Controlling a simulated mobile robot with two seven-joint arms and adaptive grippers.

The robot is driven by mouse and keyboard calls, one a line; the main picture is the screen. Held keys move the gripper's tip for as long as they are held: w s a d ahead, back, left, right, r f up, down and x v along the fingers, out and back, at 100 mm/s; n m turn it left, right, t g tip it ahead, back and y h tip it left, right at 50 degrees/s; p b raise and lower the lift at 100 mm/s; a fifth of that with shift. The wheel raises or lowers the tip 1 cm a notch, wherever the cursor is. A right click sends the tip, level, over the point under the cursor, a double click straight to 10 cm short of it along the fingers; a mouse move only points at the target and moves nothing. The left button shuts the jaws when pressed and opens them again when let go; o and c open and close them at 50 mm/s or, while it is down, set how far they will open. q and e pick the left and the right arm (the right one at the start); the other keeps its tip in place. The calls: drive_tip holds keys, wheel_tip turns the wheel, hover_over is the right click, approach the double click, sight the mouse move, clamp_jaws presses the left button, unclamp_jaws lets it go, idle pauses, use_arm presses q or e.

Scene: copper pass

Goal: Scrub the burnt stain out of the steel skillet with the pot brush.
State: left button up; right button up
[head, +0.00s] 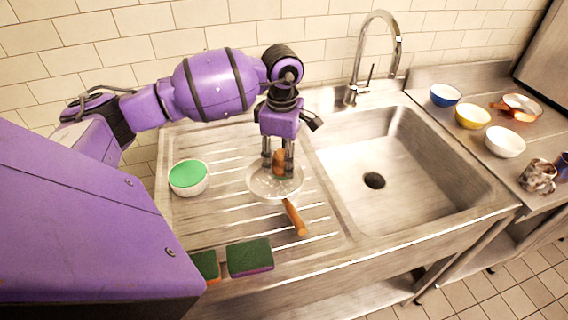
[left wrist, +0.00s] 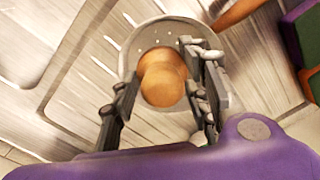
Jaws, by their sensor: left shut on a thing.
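The steel skillet (head: 260,190) lies on the ribbed drainboard, its wooden handle (head: 295,217) pointing toward the front edge. My left gripper (head: 278,168) points down over the skillet and is shut on the pot brush (head: 279,157), of which a rounded wooden knob shows. In the left wrist view the brush knob (left wrist: 163,78) sits between the two fingers, with the skillet (left wrist: 150,30) around and below it. The brush's bristles are hidden under the knob, so I cannot tell whether they touch the pan. I cannot make out the burnt stain. My right gripper is not in view.
A white bowl with a green top (head: 188,177) stands left of the skillet. Green sponges (head: 250,256) lie at the drainboard's front. The empty sink (head: 400,165) and faucet (head: 357,75) are to the right. Several bowls (head: 504,142) and cups stand on the far right counter.

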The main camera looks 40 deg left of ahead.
use_arm(q)
drive_tip(key=shift+r+p, duration=0.75)
drive_tip(key=shift+r, duration=1.65)
